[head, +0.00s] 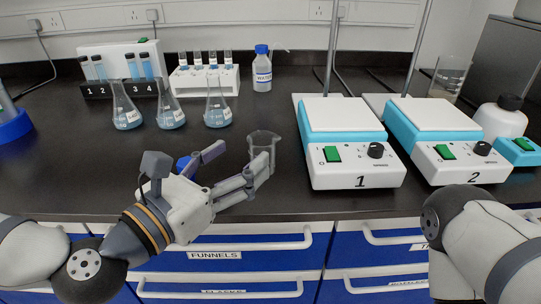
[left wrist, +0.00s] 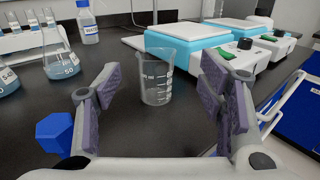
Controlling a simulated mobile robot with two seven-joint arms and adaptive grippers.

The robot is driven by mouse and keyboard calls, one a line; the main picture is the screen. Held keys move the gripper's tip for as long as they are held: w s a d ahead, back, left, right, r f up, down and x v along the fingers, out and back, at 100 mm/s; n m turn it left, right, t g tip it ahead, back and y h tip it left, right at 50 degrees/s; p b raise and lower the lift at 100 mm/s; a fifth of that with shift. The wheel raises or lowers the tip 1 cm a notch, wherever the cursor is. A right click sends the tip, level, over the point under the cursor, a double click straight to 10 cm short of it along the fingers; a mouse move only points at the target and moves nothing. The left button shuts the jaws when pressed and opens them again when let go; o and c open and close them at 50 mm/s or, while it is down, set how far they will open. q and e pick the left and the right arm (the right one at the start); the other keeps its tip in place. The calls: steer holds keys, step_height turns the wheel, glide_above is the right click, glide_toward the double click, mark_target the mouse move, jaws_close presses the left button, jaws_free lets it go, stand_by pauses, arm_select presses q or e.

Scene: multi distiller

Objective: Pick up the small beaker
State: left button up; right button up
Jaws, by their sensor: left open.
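The small beaker (head: 262,142) is clear glass with white graduation marks and stands upright on the black bench, left of hotplate 1. In the left wrist view the beaker (left wrist: 157,82) stands just beyond and between the open fingers, apart from both. My left gripper (head: 240,163) is open and empty; in the head view its right finger overlaps the lower part of the beaker. The left wrist view shows both purple-padded fingers of the gripper (left wrist: 165,95) spread wide. My right arm shows at the lower right of the head view, but its gripper is out of frame.
Hotplate 1 (head: 352,142) and hotplate 2 (head: 437,138) stand to the right. Several flasks, such as one flask (head: 217,108), and a water bottle (head: 262,70) stand behind. A blue object (left wrist: 54,131) lies left of the gripper. A larger beaker (head: 449,76) is at the back right.

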mark_target(253, 146)
arm_select(q)
steer(key=x, duration=0.8)
steer(key=shift+w+a+f, duration=0.15)
steer(key=shift+w+f, duration=0.05)
steer(key=shift+f, duration=0.1)
steer(key=c, duration=1.3)
